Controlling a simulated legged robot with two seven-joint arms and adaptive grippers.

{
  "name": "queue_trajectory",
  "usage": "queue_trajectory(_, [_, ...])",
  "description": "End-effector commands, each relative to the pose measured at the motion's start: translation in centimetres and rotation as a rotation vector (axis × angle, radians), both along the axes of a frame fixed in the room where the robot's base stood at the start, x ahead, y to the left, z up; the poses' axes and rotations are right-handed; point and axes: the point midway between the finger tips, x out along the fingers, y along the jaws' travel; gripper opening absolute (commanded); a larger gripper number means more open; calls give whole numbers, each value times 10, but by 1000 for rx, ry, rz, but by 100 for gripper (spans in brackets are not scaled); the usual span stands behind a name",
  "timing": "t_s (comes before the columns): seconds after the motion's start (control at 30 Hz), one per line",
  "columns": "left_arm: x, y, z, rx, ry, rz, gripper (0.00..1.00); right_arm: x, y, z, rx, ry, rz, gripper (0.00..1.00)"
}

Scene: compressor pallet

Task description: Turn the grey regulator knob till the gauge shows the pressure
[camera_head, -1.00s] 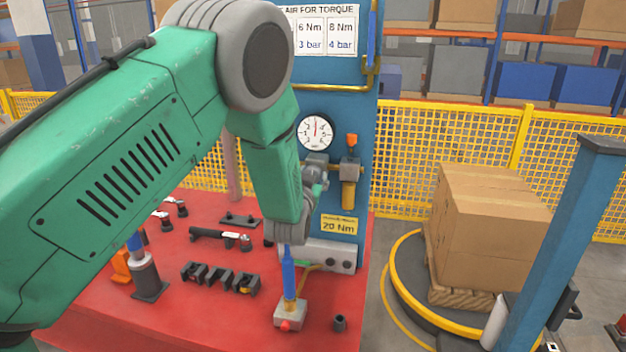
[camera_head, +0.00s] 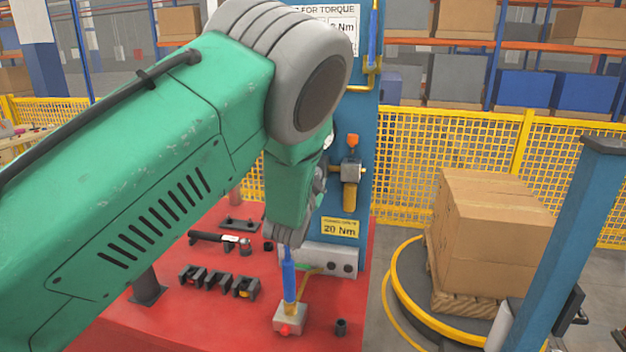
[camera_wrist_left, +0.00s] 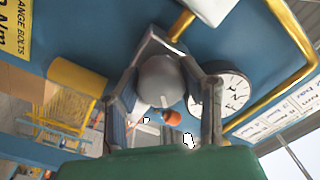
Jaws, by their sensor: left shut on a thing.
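In the left wrist view the grey regulator knob (camera_wrist_left: 160,80) sits between the fingers of my left gripper (camera_wrist_left: 168,50), which is shut on it. The round white gauge (camera_wrist_left: 228,92) is just right of the knob, tilted and partly behind a finger; I cannot read its needle surely. In the head view my green left arm covers the gauge and the knob. Only a little of my left gripper (camera_head: 322,178) shows beside the arm there. My right gripper is not in view.
A torque and pressure sign (camera_head: 345,28) is partly covered by my arm. An orange-topped fitting (camera_head: 351,170) stands right of the arm on the blue panel. Yellow pipes (camera_wrist_left: 268,105) run close to the gauge. Tools and black holders (camera_head: 218,280) lie on the red bench (camera_head: 200,325).

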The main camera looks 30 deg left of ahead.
Motion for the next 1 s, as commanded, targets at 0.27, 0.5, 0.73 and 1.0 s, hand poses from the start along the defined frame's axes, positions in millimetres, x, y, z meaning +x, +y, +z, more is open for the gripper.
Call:
queue_trajectory(0.27, [-1, -2, -4, 0, 9, -4, 7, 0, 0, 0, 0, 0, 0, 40])
queue_trajectory(0.5, [0, -2, -3, 0, 7, -3, 56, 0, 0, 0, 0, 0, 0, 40])
queue_trajectory(0.73, [-1, -1, -2, 1, 5, -1, 56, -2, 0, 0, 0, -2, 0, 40])
queue_trajectory(1.0, [-36, -14, -3, 1, 7, -3, 56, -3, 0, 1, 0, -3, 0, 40])
